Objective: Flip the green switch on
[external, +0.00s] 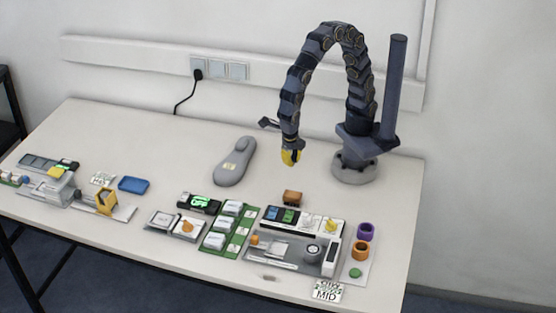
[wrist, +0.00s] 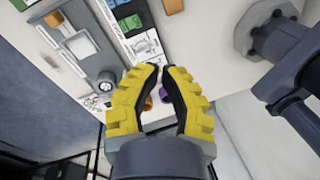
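The green switch (external: 290,216) sits on the board beside a blue switch (external: 272,213), near the board's back edge. In the wrist view the green switch (wrist: 131,23) shows near the top, above the fingertips. Whether it is on or off is too small to tell. My gripper (external: 291,158) hangs above the table, behind the board and well apart from the switch. In the wrist view my gripper (wrist: 161,68) has yellow fingers with a narrow gap between the tips and nothing held.
A brown block (external: 292,197) stands just behind the switches. Purple (external: 366,231) and orange (external: 361,250) rings stand to the right. A display reading OFF (external: 199,203) and green-based modules (external: 222,240) lie left. A grey handheld device (external: 235,163) lies behind. The table's back is mostly clear.

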